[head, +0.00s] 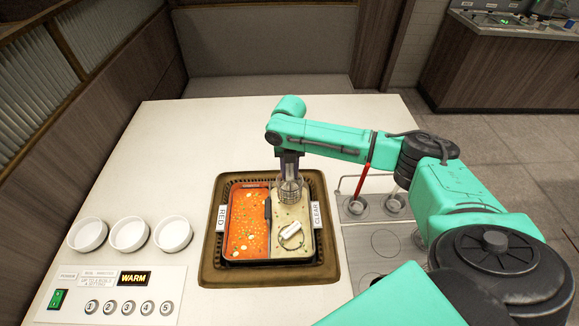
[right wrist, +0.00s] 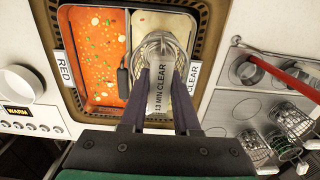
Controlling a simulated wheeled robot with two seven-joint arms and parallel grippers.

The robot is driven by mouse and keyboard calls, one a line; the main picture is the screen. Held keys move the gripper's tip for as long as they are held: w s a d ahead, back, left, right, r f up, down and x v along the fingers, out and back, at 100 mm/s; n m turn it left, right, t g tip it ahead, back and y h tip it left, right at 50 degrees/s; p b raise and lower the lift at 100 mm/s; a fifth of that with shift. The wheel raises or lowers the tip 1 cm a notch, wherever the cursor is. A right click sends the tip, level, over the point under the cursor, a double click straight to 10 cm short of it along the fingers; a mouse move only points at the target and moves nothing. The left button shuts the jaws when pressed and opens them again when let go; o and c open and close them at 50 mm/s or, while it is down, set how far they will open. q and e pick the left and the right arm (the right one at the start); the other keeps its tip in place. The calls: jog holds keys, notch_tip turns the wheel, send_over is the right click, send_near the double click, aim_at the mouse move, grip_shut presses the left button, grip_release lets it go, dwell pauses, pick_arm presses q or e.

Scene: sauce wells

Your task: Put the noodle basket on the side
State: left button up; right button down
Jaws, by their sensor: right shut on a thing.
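My right gripper (head: 289,158) is shut on the noodle basket (head: 290,190), a wire-mesh basket, and points down over the far part of the clear side of the pot. In the right wrist view the basket (right wrist: 153,47) shows beyond the fingers, with a pale tag reading "13 MIN CLEAR" between them. I cannot tell how deep the basket sits in the broth. The two-part pot (head: 208,262) has orange-red broth (head: 246,225) on the left and pale clear broth (head: 284,212) on the right. My left gripper is out of view.
A pale object (head: 291,235) lies in the near clear broth. Right of the pot is a metal rack (head: 384,243) with round wells. Several wire baskets (right wrist: 254,146) and a red stick (right wrist: 298,77) are there. White bowls (head: 130,233) and a button panel (head: 110,295) are at left.

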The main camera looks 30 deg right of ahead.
jog(key=shift+w+f+b, duration=0.1)
jog(key=shift+f+b, duration=3.2)
jog(key=shift+f, duration=2.95)
jog(key=c, duration=0.6)
grip_release()
jog(key=shift+o, duration=0.5)
jog(key=o, duration=0.5)
